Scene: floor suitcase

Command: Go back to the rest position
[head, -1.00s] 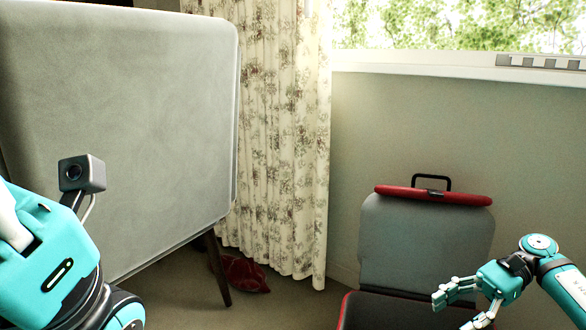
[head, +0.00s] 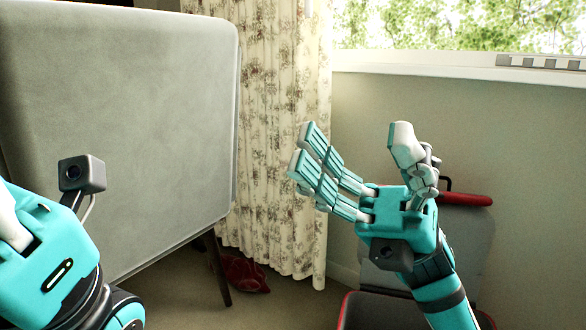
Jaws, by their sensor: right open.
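My right gripper (head: 352,150) is raised at the right of centre in the head view. Its fingers are spread apart and nothing is between them. It is in front of the suitcase (head: 478,240) in the picture and hides much of its lid. The suitcase is grey with red trim and stands open on the floor by the wall. My left arm shows at the left edge with a small camera on it. The left gripper's fingers are not visible.
A large grey upholstered panel on dark legs (head: 120,130) fills the left. A floral curtain (head: 275,90) hangs behind. A dark red cloth-like item (head: 245,273) lies on the floor below it. A window (head: 450,25) is at the upper right.

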